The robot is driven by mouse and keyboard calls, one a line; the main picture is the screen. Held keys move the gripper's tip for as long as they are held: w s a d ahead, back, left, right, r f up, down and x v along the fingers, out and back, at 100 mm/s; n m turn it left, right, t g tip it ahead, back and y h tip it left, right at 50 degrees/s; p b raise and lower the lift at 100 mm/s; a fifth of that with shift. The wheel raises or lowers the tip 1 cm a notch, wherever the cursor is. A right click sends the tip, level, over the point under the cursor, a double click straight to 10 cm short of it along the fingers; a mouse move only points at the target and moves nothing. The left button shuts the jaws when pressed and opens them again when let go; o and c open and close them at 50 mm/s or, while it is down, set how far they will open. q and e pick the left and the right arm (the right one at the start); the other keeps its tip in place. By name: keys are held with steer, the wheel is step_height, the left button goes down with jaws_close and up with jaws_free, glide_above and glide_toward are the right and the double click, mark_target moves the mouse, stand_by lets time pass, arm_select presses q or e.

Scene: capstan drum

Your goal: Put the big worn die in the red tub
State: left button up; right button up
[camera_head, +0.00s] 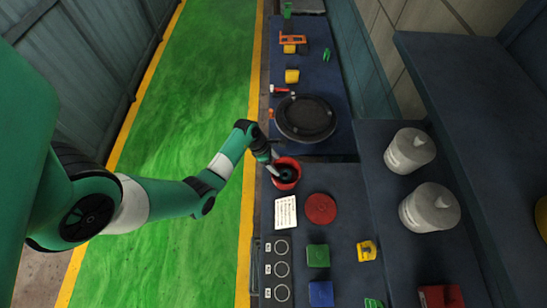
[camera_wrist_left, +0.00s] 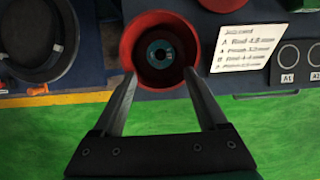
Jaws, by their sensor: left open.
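The red tub (camera_head: 293,161) stands on the dark bench at the end of my left arm, and it also shows in the left wrist view (camera_wrist_left: 129,42). A dark round die with a teal face (camera_wrist_left: 160,53) lies inside the tub, seen from above. Its size and wear are hard to judge. My left gripper (camera_head: 280,169) is open at the tub. In the left wrist view its two fingertips (camera_wrist_left: 159,74) are apart near the tub's near rim, with nothing between them. The right gripper is out of view.
A black round drum (camera_head: 306,118) lies behind the tub. A white card (camera_head: 285,213), a red disc (camera_head: 320,208) and a panel of marked circles (camera_head: 277,270) lie in front. Green (camera_head: 318,255) and blue (camera_head: 320,293) blocks stand nearby. Two pale canisters (camera_head: 409,151) stand right.

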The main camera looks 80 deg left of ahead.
arm_select(q)
steer(key=shift+v, duration=1.15)
